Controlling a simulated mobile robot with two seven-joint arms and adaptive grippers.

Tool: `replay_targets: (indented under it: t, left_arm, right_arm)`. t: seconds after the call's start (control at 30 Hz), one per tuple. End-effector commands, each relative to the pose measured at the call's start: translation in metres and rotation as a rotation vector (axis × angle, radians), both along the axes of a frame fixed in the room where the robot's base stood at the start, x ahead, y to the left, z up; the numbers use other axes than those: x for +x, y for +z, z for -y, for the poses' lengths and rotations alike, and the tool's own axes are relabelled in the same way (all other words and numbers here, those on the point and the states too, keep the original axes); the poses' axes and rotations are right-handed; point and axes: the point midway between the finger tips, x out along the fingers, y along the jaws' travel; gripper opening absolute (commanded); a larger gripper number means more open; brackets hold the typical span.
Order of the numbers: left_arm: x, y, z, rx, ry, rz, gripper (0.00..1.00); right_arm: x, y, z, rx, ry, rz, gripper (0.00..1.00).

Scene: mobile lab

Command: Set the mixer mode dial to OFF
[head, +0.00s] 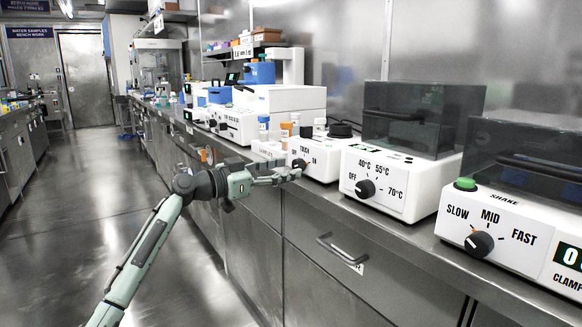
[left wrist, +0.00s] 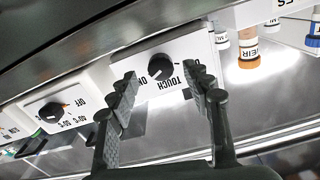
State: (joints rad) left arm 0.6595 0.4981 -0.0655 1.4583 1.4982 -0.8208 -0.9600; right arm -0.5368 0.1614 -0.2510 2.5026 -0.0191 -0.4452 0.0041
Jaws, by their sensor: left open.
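The mixer (head: 325,160) is a white box on the bench with a black cup on top. Its front carries a black mode dial (head: 299,164) and printed labels, of which TOUCH is readable. My left gripper (head: 287,173) is open just in front of this dial, its fingers pointing at the panel. In the left wrist view the panel appears upside down, and the dial (left wrist: 161,67) lies between the two open fingertips (left wrist: 160,80), apart from them. I cannot tell clearly which label the dial points to. My right gripper is out of view.
Right of the mixer stand a heater with a temperature dial (head: 365,188) and a shaker with a speed dial (head: 479,243). Capped vials (head: 264,126) stand left of the mixer. A drawer handle (head: 340,250) juts out below. The aisle floor at left is clear.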

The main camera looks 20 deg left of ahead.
Motion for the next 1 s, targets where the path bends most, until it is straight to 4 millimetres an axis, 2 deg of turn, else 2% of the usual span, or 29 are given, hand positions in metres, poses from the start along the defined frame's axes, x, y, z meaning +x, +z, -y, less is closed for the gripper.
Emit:
replay_targets:
  t: [0.2,0.5,0.9,1.0]
  left_arm:
    - [0.017,0.001,0.012,0.001,0.002,0.002,0.49]
    - [0.019,0.000,0.014,0.002,0.002,0.002,0.48]
    - [0.018,0.000,0.014,0.002,0.002,0.002,0.00]
    - [0.018,0.000,0.014,0.001,0.002,0.000,0.00]
  right_arm:
    - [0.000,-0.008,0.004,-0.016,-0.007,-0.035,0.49]
    - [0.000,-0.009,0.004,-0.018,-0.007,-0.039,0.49]
    - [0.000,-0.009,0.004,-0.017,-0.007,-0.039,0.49]
    - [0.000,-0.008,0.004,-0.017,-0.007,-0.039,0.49]
